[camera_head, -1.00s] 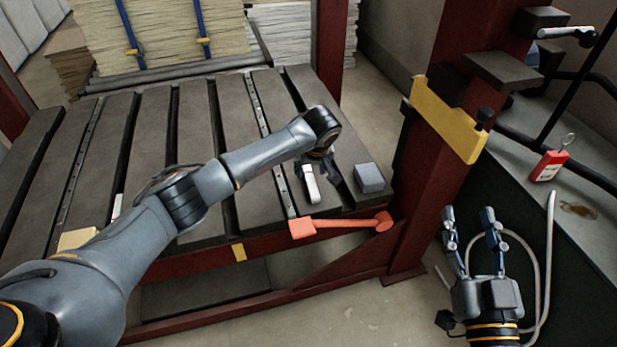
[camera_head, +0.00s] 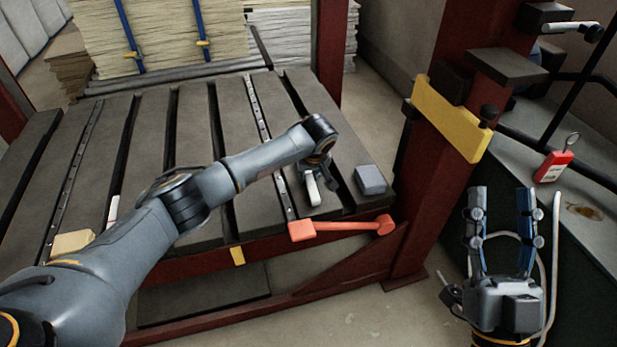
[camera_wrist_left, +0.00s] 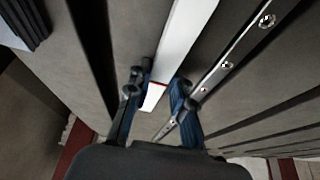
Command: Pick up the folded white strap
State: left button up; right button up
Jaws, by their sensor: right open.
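The white strap (camera_head: 313,190) lies on the slatted grey table top near its front right corner. In the left wrist view the strap (camera_wrist_left: 180,45) is a flat white band with a thin red line near its close end. My left gripper (camera_head: 318,178) is over the strap, fingers pointing down. In the wrist view its fingers (camera_wrist_left: 160,88) stand apart on either side of the strap's end, with small gaps; contact cannot be made out. My right gripper (camera_head: 502,195) is open and empty, pointing up, right of the red post.
A grey block (camera_head: 370,180) sits just right of the strap. An orange-red hammer-shaped handle (camera_head: 340,227) runs along the table's front edge. A red post (camera_head: 425,190) with a yellow plate (camera_head: 450,118) stands between my grippers. A red tag (camera_head: 553,166) is at right.

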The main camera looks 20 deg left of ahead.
pick_arm(q)
grip_shut()
